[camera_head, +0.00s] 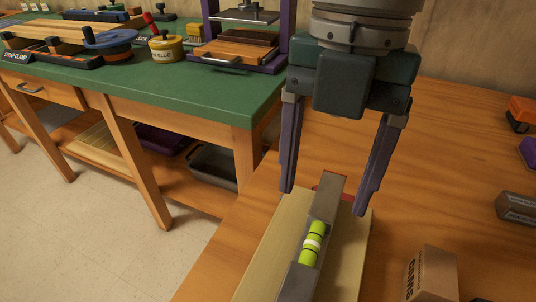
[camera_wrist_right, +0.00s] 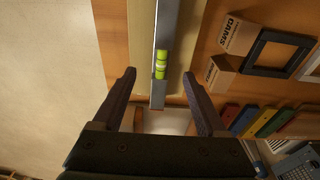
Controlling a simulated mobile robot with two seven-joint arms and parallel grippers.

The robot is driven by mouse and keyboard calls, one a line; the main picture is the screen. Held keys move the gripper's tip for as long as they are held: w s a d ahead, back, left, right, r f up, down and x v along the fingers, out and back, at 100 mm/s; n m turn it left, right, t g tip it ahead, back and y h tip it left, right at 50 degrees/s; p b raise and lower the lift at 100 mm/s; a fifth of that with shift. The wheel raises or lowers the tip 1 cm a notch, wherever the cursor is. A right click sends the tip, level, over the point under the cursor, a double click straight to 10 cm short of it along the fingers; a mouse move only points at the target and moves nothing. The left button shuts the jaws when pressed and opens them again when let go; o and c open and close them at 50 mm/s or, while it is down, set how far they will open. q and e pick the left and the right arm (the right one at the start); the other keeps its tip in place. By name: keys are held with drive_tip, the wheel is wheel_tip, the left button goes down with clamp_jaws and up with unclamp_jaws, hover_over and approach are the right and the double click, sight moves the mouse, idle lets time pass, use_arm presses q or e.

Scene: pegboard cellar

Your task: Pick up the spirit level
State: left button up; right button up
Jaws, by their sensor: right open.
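The spirit level (camera_head: 322,212) is a long grey bar with a yellow-green vial. It lies on a pale wooden board (camera_head: 345,255) on the wooden bench in the head view. It also shows in the right wrist view (camera_wrist_right: 166,32), running up out of the picture. My right gripper (camera_head: 326,203) points down with its fingers apart, over the far end of the level. In the right wrist view its fingertips (camera_wrist_right: 158,76) are spread on either side of the level, with gaps between. Nothing is between them that they touch. My left gripper is not in view.
A cardboard box (camera_head: 432,274) stands right of the board. A green-topped bench (camera_head: 180,88) with tools is at the left. In the wrist view a black frame (camera_wrist_right: 273,50) lies at the right.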

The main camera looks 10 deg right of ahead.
sight(314, 239)
drive_tip(key=f, duration=0.3)
drive_tip(key=s+f+b, duration=0.1)
drive_tip(key=f, duration=0.2)
drive_tip(key=f+b, duration=0.1)
drive_tip(key=f, duration=0.2)
drive_tip(key=shift+s+a+f, duration=0.15)
drive_tip(key=shift+s+a, duration=0.2)
clamp_jaws()
